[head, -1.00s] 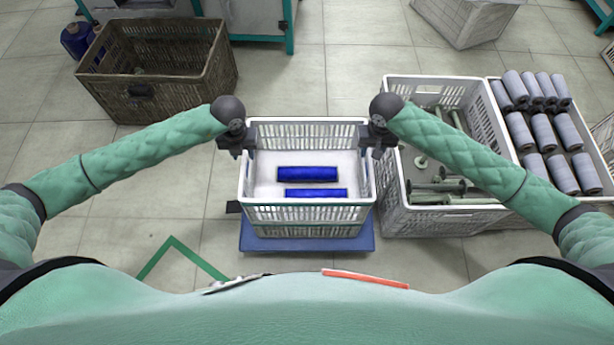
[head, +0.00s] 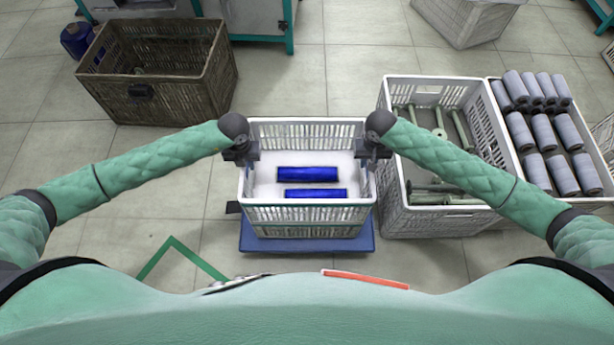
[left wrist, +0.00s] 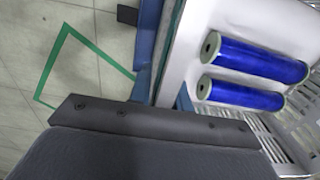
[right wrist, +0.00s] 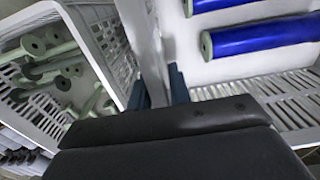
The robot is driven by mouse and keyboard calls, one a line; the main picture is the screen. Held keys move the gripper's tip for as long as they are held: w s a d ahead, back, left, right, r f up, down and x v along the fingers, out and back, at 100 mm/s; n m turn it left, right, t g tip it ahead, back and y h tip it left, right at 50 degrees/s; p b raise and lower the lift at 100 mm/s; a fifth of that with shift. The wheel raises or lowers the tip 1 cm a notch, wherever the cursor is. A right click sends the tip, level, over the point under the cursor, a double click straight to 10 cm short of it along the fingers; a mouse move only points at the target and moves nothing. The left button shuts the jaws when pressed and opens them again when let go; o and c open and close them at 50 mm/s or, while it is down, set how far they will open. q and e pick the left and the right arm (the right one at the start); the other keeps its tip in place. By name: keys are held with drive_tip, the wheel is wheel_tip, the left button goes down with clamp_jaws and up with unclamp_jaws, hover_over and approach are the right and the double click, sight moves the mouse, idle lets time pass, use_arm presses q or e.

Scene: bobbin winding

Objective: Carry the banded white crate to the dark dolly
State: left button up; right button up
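The white crate (head: 308,214) stands upright on a blue platform (head: 306,245), close in front of me. It holds two blue bobbins (head: 307,174) on a white floor. A thin teal band runs along its wall in the left wrist view (left wrist: 177,40). My left gripper (head: 241,155) is at the crate's left wall and my right gripper (head: 373,152) at its right wall. In both wrist views the fingers stand on either side of the wall; whether they press on it cannot be told. I see no separate dark dolly.
A white crate of pale green spools (head: 440,222) stands close to the right, beside one of grey bobbins (head: 545,130). A brown wicker basket (head: 165,100) is at back left. Floor behind the crate is clear. Green tape (head: 180,250) marks the floor at left.

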use_arm(q)
clamp_jaws()
use_arm(e)
clamp_jaws()
idle(0.8)
use_arm(q)
drive_tip(key=shift+r, duration=0.25)
use_arm(e)
drive_tip(key=shift+r, duration=0.2)
